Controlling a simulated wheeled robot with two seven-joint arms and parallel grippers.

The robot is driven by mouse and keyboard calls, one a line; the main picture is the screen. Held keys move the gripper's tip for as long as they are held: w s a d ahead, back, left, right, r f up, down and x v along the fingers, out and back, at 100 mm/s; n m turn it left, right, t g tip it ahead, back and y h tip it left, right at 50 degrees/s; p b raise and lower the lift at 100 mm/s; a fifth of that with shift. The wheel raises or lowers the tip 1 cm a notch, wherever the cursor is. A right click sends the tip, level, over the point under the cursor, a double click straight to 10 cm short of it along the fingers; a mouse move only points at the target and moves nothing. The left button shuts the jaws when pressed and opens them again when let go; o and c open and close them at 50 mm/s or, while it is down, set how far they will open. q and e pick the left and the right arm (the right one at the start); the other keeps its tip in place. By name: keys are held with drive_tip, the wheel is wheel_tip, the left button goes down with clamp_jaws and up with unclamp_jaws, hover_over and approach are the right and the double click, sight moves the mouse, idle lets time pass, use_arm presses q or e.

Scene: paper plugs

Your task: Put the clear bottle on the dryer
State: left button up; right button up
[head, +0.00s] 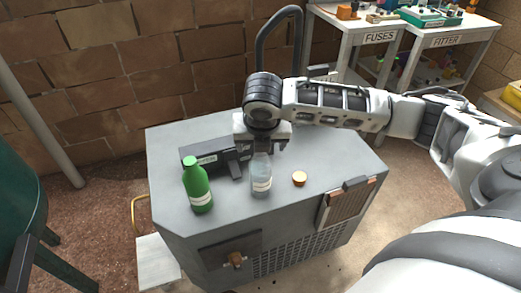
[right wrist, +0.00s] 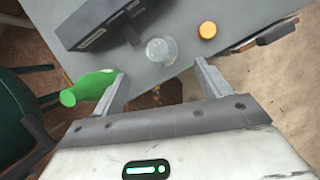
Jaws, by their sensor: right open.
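The clear bottle (head: 261,180) stands upright on top of a grey machine (head: 225,222), near its front edge. It has a pale label. In the right wrist view the bottle (right wrist: 160,50) shows from above, just beyond the fingertips and between their lines. My right gripper (head: 260,150) is open and empty, at the bottle's top end in the head view. Its two fingers show spread in the right wrist view (right wrist: 160,78). No readable label marks a dryer; I cannot tell whether the grey machine is it. My left gripper is not in view.
A green bottle (head: 198,188) stands left of the clear one. A dark device (head: 204,159) lies behind them. A small orange-topped cap (head: 299,179) sits to the right. Tables marked FUSES (head: 380,37) and FITTER (head: 446,40) stand behind. The machine's right top is mostly bare.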

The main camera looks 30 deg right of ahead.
drive_tip(key=s+a+f+m+t+y, duration=0.1)
drive_tip(key=s+a+f+m+y, duration=0.1)
drive_tip(key=a+f+m+y, duration=0.35)
drive_tip(key=s+a+f+m+t+y, duration=0.25)
drive_tip(key=a+m, duration=0.45)
drive_tip(key=a, duration=0.4)
drive_tip(key=s+d+f+m+t+h, duration=0.2)
drive_tip(key=s+d+f+m, duration=0.2)
drive_tip(key=s+f+m, duration=0.3)
drive_tip(key=s+m, duration=0.3)
drive_tip(key=m, duration=0.4)
drive_tip(key=shift+s+f+m+t+h, duration=0.35)
drive_tip(key=shift+s+f+h, duration=0.05)
